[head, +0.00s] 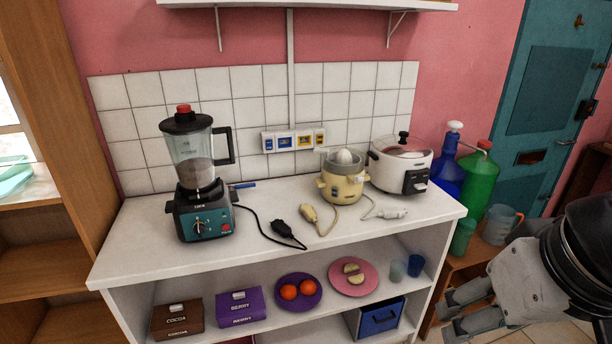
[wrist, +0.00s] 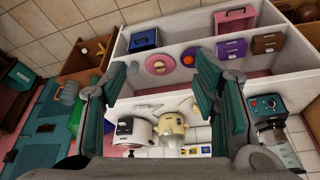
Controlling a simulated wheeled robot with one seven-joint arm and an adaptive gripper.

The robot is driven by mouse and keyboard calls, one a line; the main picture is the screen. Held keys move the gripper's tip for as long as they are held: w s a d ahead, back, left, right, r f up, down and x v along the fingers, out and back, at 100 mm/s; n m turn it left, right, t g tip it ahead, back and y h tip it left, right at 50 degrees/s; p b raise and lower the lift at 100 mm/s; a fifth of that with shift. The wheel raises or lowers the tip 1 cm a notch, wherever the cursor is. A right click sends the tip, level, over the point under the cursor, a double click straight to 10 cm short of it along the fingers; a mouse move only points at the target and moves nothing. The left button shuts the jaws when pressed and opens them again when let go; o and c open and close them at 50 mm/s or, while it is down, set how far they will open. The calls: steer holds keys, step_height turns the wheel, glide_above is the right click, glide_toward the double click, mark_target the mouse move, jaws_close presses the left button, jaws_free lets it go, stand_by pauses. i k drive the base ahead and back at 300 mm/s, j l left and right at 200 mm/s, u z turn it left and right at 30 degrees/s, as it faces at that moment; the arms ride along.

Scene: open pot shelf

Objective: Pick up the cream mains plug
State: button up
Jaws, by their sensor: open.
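The cream mains plug (head: 310,213) lies on the white counter (head: 250,262), in front of the cream juicer (head: 342,180), with a cream cord beside it. A black plug (head: 282,228) lies to its left and a white plug (head: 393,213) to its right. My gripper (head: 452,312) is at the lower right of the head view, off the counter's right end and well apart from the plug. In the wrist view my gripper (wrist: 160,82) is open with nothing between its fingers. The cream plug cannot be made out clearly there.
A blender (head: 197,180) stands on the counter's left and a white cooker (head: 400,165) on its right. A socket strip (head: 294,140) is on the tiled wall. Boxes, plates and cups fill the shelf below. Bottles (head: 480,180) and a jug (head: 500,225) stand right of the counter.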

mark_target(307, 209)
steer(key=i+l+u, duration=0.1)
steer(key=i+u, duration=0.25)
steer(key=i, duration=0.85)
